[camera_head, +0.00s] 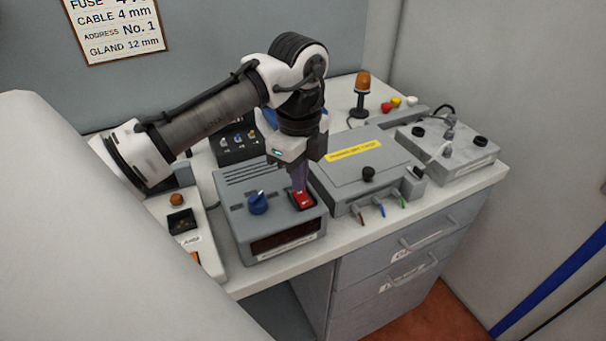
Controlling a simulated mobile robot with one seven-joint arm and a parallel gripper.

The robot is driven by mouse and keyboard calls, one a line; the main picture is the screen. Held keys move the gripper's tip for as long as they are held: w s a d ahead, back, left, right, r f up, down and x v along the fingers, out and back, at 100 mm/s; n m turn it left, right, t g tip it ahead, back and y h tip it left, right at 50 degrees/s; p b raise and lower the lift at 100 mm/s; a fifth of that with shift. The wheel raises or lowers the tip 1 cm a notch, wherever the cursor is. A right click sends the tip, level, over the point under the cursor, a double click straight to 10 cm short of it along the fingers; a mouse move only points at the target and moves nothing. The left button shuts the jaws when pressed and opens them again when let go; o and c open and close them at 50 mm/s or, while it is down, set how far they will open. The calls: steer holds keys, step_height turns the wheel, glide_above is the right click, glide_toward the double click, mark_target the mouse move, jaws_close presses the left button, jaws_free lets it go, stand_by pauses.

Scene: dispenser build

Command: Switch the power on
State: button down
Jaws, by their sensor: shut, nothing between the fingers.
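A grey power unit (237,226) stands on the white bench, with a blue knob (258,204) on its top and a dark window on its front face. A red switch (302,200) sits at the right of its top. My gripper (300,188) is shut and points straight down over the red switch. Its fingertips are at or just above the switch; I cannot tell whether they touch. The fingers hide part of the switch, and I cannot tell which way it is set.
A grey lidded box (347,175) with a yellow label and coloured wires stands close on the right. Beyond it are another grey box (462,151) and an orange beacon (362,84). A small panel (193,240) is on the left. Drawers (400,262) are below the bench.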

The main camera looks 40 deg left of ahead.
steer(key=shift+f+b, duration=0.3)
steer(key=shift+f, duration=0.45)
stand_by(0.3)
step_height(320, 180, up, 7)
steer(key=p, duration=0.7)
stand_by(0.7)
